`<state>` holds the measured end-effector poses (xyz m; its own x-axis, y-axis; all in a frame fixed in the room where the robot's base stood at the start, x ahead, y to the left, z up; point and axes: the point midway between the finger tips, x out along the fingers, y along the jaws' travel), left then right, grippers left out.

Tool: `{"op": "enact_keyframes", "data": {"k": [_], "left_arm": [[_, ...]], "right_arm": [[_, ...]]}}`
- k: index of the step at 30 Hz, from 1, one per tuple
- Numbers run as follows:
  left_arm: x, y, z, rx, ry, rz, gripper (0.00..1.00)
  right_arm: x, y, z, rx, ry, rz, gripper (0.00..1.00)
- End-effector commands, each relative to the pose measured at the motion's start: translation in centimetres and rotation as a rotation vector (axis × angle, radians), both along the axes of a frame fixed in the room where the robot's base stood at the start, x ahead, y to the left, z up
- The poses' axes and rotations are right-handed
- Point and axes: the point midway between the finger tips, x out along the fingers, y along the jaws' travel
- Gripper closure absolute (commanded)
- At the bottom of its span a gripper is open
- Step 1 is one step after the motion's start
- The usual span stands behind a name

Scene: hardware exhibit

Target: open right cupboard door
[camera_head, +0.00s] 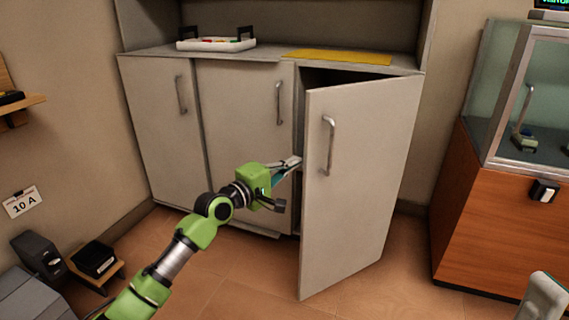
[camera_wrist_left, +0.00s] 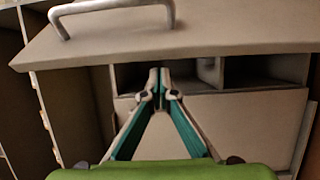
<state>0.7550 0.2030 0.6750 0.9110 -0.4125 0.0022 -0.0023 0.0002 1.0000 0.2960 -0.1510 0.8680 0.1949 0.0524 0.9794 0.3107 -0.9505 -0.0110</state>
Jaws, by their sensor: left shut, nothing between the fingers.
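The right cupboard door (camera_head: 362,185) stands partly open, swung out toward me, hinged on its right side. Its metal handle (camera_head: 329,145) is near its left edge. In the left wrist view the door (camera_wrist_left: 200,32) crosses the top, with the handle (camera_wrist_left: 105,8) above. My left gripper (camera_head: 297,162) is at the door's free edge, by the opening. In the left wrist view its fingers (camera_wrist_left: 160,72) are together and empty, pointing toward the cupboard interior. The handle is not between them. I cannot tell if they touch the door. My right gripper is not in view.
The left door (camera_head: 155,130) and middle door (camera_head: 240,125) are closed. A white tray (camera_head: 216,45) and a yellow sheet (camera_head: 338,57) lie on the counter. A wooden display case (camera_head: 500,215) stands at the right. The floor (camera_head: 255,275) before the cupboard is clear.

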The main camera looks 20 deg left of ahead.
Motion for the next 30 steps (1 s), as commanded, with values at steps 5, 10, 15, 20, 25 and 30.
{"op": "enact_keyframes", "data": {"k": [5, 10, 15, 20, 25, 30], "left_arm": [[-0.8, -0.8, -0.1, 0.0, 0.002, 0.0, 1.0], [-0.9, -0.9, -0.1, -0.001, 0.001, 0.001, 1.0], [-0.9, -0.9, -0.1, -0.001, 0.001, 0.001, 1.0], [-0.9, -1.0, -0.1, -0.001, 0.001, 0.001, 1.0], [-1.1, -1.2, 0.1, -0.001, 0.002, 0.005, 1.0], [-1.5, -1.6, 0.1, -0.001, 0.004, 0.013, 1.0]], "right_arm": [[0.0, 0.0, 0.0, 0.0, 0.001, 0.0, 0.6], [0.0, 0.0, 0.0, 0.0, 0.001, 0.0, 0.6], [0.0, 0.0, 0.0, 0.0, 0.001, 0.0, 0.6], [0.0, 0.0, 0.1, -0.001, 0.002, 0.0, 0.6], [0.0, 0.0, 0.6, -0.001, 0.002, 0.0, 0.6], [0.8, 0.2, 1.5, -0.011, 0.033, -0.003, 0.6]]}}
